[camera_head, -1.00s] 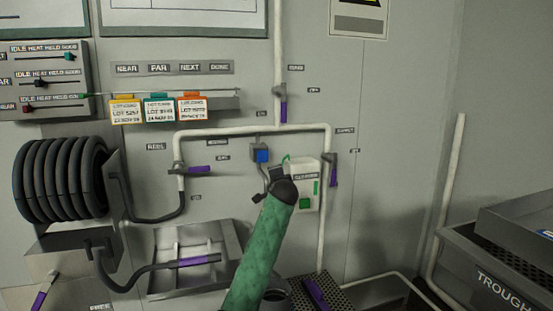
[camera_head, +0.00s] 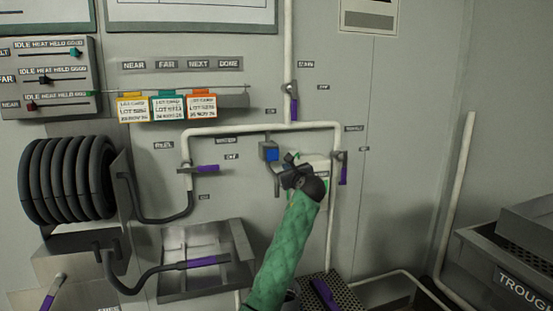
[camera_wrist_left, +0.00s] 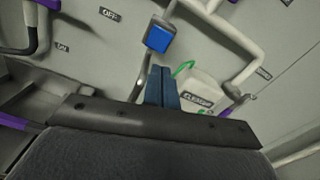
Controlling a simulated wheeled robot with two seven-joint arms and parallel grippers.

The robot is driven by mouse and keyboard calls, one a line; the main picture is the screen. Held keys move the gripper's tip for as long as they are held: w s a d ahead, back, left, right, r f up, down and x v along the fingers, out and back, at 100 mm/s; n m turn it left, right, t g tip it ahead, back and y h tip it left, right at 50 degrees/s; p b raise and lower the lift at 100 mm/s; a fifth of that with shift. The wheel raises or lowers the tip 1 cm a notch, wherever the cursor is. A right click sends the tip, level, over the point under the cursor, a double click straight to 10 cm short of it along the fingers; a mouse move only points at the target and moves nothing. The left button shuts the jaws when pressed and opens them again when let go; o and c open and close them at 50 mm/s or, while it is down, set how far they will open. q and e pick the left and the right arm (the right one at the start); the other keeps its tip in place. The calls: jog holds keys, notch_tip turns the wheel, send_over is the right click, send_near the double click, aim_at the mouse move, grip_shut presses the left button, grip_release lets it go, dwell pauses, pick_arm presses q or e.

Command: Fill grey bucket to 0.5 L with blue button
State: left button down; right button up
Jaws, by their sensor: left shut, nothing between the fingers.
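The blue button (camera_head: 269,151) is a blue square block on a grey mount on the wall, below the white pipe. In the left wrist view the blue button (camera_wrist_left: 159,38) is just beyond my fingertips, with a gap in the picture. My left gripper (camera_head: 291,158), on a green-sleeved arm, is right of and slightly below the button. Its fingers (camera_wrist_left: 161,72) are shut and empty. A dark grey rounded rim (camera_head: 291,299) shows low behind my forearm; it may be the grey bucket, but most is hidden and its fill cannot be seen. My right gripper is out of view.
A white box (camera_head: 318,166) with a green cord is on the wall behind my gripper. White pipes with purple-handled valves (camera_head: 207,168) surround the button. A hose reel (camera_head: 68,180) and metal tray (camera_head: 170,293) are left, a perforated stand (camera_head: 345,296) below, a trough (camera_head: 470,262) right.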

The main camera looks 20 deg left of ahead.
aim_at(273, 155)
pick_arm(q)
jog(key=m, duration=0.2)
jog(key=shift+a+m, duration=0.1)
jog(key=shift+m, duration=0.3)
